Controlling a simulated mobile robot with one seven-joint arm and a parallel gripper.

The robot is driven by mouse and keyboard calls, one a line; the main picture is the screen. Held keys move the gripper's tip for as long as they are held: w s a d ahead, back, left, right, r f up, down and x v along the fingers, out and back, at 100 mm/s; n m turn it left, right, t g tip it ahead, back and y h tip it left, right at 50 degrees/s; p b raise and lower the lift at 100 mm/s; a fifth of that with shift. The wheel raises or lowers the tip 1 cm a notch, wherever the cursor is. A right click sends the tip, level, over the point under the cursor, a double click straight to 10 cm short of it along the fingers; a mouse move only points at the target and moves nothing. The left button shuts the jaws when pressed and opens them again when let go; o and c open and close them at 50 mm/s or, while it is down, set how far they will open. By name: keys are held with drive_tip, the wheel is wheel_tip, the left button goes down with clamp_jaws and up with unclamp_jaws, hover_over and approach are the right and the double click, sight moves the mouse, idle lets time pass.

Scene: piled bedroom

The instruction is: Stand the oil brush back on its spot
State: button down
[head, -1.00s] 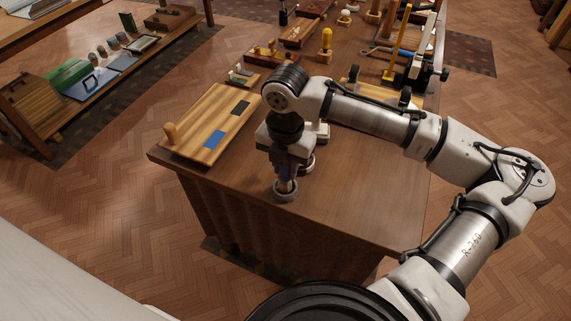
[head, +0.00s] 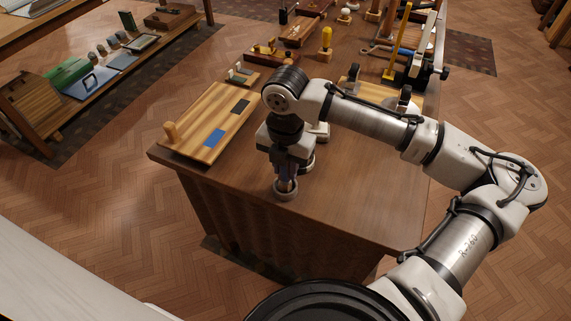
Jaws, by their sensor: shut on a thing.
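My gripper (head: 287,176) points straight down over the near part of the brown table, close to its front edge. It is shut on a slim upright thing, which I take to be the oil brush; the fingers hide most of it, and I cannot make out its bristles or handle. A small round grey cup or ring (head: 285,195) shows right under the fingertips, around the foot of the held thing. I cannot tell whether the held thing touches its bottom. Another round-based thing (head: 308,164) stands just behind the gripper, partly hidden.
A wooden board (head: 190,140) with a blue patch (head: 213,138), a black patch and a peg lies to the left. Wooden tools and a yellow-handled thing (head: 326,41) crowd the table (head: 360,205) farther back. The front right of the table is clear.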

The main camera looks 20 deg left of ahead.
drive_tip(key=shift+f+b, duration=0.4)
drive_tip(key=shift+f, duration=0.3)
drive_tip(key=c, duration=1.1)
unclamp_jaws()
drive_tip(key=shift+r+p, duration=3.5)
drive_tip(key=shift+r, duration=0.55)
